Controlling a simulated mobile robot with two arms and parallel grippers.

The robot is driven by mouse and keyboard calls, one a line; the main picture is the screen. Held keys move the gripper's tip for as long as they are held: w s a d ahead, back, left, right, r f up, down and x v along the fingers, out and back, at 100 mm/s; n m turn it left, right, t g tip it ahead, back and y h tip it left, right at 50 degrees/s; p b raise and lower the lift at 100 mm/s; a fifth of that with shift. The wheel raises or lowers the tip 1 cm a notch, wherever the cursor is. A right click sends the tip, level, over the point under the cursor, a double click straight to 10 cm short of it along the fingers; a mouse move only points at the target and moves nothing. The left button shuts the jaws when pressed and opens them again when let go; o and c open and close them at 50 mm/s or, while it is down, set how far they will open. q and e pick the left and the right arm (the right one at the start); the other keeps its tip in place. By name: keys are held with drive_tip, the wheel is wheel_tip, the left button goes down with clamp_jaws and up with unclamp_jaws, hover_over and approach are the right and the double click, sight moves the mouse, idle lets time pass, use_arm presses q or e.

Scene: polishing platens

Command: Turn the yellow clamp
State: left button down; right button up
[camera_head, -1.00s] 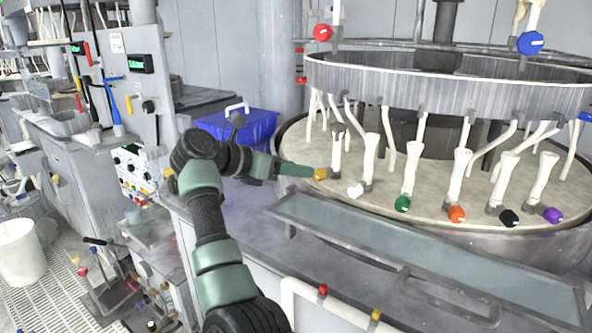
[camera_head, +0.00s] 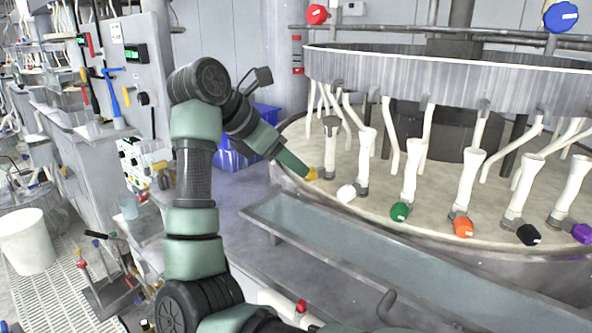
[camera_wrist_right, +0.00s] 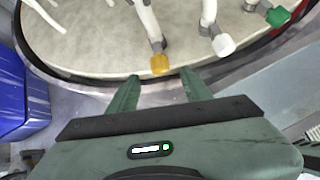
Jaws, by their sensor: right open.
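The yellow clamp (camera_head: 312,174) is a small knob at the base of a pale upright tube, at the left end of a row on the round platen (camera_head: 350,172). My right gripper (camera_head: 304,172) reaches it from the left; in this view its tip partly overlaps the clamp. In the right wrist view the yellow clamp (camera_wrist_right: 160,65) lies just beyond and between the two fingertips of my open gripper (camera_wrist_right: 160,77). The fingers stand to either side with nothing between them. Contact cannot be told. My left gripper is not in view.
White (camera_head: 346,193), green (camera_head: 399,211), orange (camera_head: 463,227), black (camera_head: 528,235) and purple (camera_head: 583,233) clamps continue the row to the right. A blue bin (camera_wrist_right: 22,100) stands left of the gripper. A grey metal ring (camera_head: 450,75) hangs above the platen.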

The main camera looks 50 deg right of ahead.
sight(309, 175)
drive_tip(key=x, duration=0.4)
drive_tip(key=shift+d, duration=0.15)
drive_tip(key=shift+s+d+f, duration=0.1)
drive_tip(key=shift+d+f, duration=0.25)
drive_tip(key=shift+f, duration=0.05)
drive_tip(key=c, duration=1)
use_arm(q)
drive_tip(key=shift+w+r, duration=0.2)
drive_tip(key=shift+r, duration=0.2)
use_arm(e)
clamp_jaws()
use_arm(q)
drive_tip(key=shift+p, duration=0.3)
